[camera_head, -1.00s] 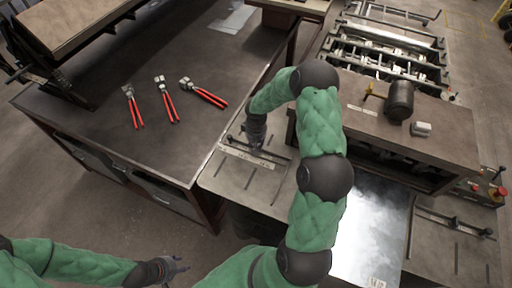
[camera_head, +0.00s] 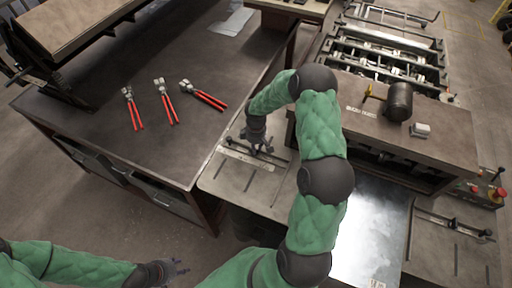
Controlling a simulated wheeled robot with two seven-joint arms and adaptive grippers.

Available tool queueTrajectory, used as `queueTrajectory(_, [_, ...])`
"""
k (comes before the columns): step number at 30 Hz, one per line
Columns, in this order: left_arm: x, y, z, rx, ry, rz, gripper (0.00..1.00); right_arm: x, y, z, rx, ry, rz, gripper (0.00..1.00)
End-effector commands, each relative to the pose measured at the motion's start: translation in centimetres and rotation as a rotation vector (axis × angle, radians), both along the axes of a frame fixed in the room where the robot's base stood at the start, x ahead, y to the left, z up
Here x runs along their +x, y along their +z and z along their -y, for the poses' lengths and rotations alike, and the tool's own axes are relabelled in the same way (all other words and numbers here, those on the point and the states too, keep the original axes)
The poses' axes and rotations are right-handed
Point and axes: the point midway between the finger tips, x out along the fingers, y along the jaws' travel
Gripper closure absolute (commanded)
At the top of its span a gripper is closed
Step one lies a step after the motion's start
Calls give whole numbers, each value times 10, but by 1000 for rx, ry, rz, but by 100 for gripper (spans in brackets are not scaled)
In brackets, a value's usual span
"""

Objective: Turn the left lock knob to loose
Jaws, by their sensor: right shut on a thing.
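My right gripper (camera_head: 262,149) reaches down over the left slotted plate (camera_head: 225,178) of the machine's feed table. It is shut on the left lock knob, at the far end of the left guide bar (camera_head: 245,158); its fingers mostly hide the knob, so its turn angle cannot be read. My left gripper (camera_head: 183,267) is low in the picture, above the floor, away from the table. Its fingers look apart and empty.
A shiny metal sheet (camera_head: 368,232) lies right of my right arm. Another guide bar (camera_head: 452,224) with a knob (camera_head: 487,233) is on the right plate. Red-handled pliers (camera_head: 166,100) lie on the dark workbench (camera_head: 100,150).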

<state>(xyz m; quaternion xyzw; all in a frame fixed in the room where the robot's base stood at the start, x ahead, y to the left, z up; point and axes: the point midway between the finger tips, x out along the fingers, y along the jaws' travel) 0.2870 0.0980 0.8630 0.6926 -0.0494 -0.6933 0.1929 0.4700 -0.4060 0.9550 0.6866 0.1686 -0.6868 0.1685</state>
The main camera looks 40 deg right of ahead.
Motion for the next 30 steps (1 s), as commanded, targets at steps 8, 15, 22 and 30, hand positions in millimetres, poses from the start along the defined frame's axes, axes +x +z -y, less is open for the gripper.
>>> queueTrajectory(8, [0, 0, 0, 0, 0, 0, 60, 1, 0, 0, 0, 14, 1, 100])
queueTrajectory(15, [0, 0, 0, 0, 0, 0, 60, 1, 0, 0, 0, 14, 1, 73])
queueTrajectory(22, [0, 0, 0, 0, 0, 0, 60, 0, 0, 0, 0, 13, 1, 57])
queueTrajectory(30, [0, 0, 0, 0, 0, 0, 60, 1, 7, 1, -1, 12, 2, 57])
